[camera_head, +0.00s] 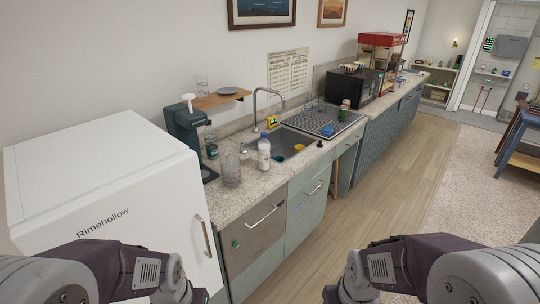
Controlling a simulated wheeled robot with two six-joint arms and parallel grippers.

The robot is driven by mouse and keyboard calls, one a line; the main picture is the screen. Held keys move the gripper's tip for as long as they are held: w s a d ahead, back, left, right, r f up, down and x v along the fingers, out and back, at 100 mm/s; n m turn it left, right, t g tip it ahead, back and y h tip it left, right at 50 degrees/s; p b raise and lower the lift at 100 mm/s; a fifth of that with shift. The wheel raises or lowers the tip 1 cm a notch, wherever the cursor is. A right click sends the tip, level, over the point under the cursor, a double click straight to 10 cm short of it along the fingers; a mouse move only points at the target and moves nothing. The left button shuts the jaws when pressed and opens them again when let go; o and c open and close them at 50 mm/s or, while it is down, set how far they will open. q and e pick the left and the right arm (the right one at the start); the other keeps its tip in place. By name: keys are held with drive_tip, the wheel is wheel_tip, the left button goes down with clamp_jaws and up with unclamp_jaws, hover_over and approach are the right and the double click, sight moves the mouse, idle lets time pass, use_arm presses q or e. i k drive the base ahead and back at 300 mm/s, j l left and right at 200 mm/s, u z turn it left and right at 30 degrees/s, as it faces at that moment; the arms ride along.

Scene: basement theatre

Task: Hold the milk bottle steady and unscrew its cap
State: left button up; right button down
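The milk bottle (264,152) is white with a blue cap (264,135). It stands upright on the granite counter (255,184), just in front of the sink. The cap sits on top of the bottle. My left arm (150,270) comes in at the bottom left, in front of the white fridge, and my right arm (390,268) at the bottom right. Both arms bend down out of the picture, and their fingers are hidden below the bottom edge. Neither arm touches the bottle; both are well short of the counter.
A clear glass jar (231,170) stands left of the bottle, with a coffee machine (187,130) behind. The sink (288,143) and faucet (268,92) are behind the bottle. A white fridge (105,180) stands left. The wood floor (375,190) to the right is clear.

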sight(264, 145)
drive_tip(key=i+l+u, duration=0.2)
drive_tip(key=i, duration=0.25)
drive_tip(key=i+l+u, duration=0.2)
drive_tip(key=i+l, duration=0.2)
drive_tip(key=i+l+u, duration=0.15)
drive_tip(key=i+l, duration=0.2)
drive_tip(key=l, duration=0.15)
drive_tip(key=i+l+u, duration=0.2)
drive_tip(key=i+l, duration=0.15)
drive_tip(key=l, duration=0.15)
drive_tip(key=i+l+u, duration=0.2)
drive_tip(key=l, duration=0.3)
drive_tip(key=i, duration=0.1)
